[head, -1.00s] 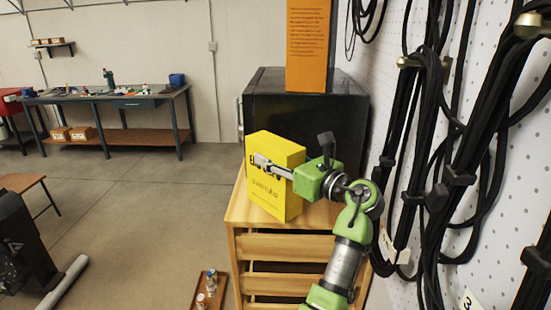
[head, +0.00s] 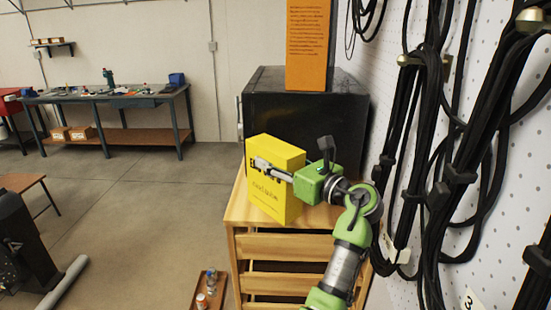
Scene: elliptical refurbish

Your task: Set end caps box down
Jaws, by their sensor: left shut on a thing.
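The yellow end caps box (head: 268,197) with dark lettering stands upright at the front of the wooden cabinet top (head: 238,207). My left gripper (head: 272,168) reaches from the right across the upper part of the box's lettered face. It is shut on the box, with one finger showing on this face. The far finger is hidden behind the box. The box's lower edge is at the wooden top; whether it rests fully on it I cannot tell. My right gripper is not in view.
A black cabinet (head: 300,105) with an orange box (head: 307,45) on it stands right behind. Black cables (head: 405,150) hang on the pegboard at right. The wooden top is bare left of the box. A workbench (head: 110,98) stands far left.

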